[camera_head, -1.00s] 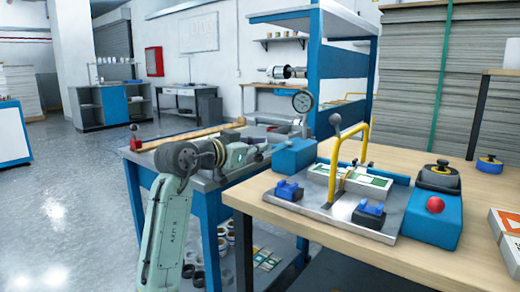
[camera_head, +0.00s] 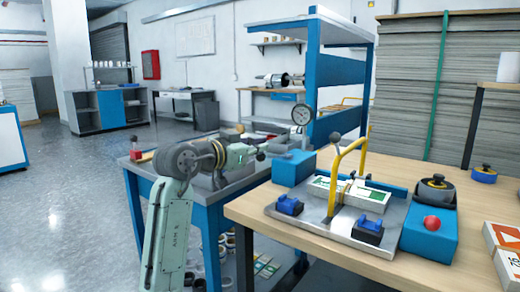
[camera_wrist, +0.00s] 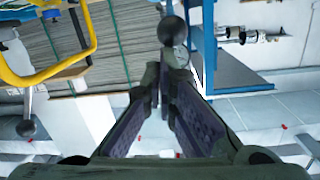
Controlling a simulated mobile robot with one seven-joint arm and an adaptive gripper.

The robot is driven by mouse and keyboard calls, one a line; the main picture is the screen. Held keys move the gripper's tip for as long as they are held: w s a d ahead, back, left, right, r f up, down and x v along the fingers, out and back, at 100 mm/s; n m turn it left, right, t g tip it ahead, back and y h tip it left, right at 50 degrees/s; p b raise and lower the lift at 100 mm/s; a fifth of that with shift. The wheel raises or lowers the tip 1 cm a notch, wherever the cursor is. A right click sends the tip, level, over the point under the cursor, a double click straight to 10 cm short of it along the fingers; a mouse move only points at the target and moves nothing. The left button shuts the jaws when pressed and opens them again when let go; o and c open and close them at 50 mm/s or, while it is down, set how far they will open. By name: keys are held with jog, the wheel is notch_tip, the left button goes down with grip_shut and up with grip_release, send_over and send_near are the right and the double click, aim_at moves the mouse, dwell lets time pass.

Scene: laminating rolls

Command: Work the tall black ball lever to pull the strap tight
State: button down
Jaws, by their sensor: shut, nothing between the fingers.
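A lever with a dark ball on top (camera_head: 335,137) stands upright beside the yellow bent handle (camera_head: 362,145) on the grey plate of the strapping fixture (camera_head: 325,231). Its ball also shows at the left edge of the wrist view (camera_wrist: 26,128). A green-and-white pack (camera_head: 350,193) lies on the fixture. My gripper (camera_head: 250,152) is shut and empty, left of the lever and apart from it, over the blue-legged bench. In the wrist view, its fingers (camera_wrist: 162,80) point towards another dark ball on a stem (camera_wrist: 171,30); contact is unclear.
The fixture is on a wooden table (camera_head: 440,230). Blue-topped clamps (camera_head: 289,205) (camera_head: 367,230) stand at its front. A blue box with a red button (camera_head: 431,223) is at the right.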

jog(key=v, duration=0.7)
dwell(0.4)
